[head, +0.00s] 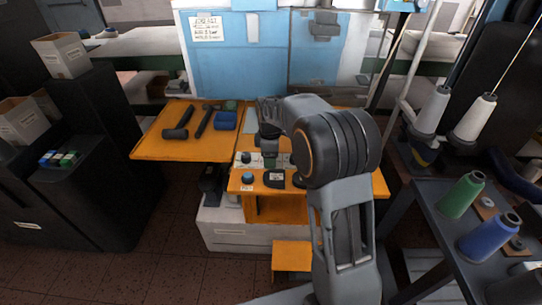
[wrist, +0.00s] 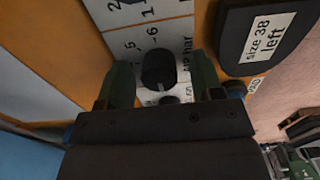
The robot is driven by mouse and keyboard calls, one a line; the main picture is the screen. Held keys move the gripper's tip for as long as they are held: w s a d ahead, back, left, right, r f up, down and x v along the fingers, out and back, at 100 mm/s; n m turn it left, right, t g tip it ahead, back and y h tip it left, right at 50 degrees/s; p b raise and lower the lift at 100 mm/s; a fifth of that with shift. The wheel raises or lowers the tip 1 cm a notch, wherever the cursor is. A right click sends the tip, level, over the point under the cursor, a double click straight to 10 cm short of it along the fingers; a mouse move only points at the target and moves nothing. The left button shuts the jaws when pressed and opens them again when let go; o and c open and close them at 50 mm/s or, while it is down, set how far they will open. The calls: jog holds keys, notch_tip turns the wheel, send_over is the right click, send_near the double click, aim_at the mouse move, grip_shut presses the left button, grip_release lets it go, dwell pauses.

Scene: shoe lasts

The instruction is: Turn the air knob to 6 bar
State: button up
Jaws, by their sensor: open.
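The air knob (wrist: 158,68) is a black round knob on a white panel (wrist: 178,35) printed with 5, 6 and "bar". A short pale mark shows on its lower side in the wrist view, while the 5 and 6 are above it. My gripper (wrist: 163,72) is open, with one green finger on each side of the knob. A gap shows on both sides. In the head view my gripper (head: 270,138) is over the orange bench's panel, and my arm partly covers that area.
A black piece labelled "size 38 left" (wrist: 262,38) lies close right of the panel in the wrist view. Dark tools (head: 190,122) and a blue block (head: 225,121) lie on the orange board (head: 150,146). Thread spools (head: 462,195) stand at right.

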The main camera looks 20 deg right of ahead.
jog(key=shift+d, duration=0.1)
jog(key=c, duration=0.9)
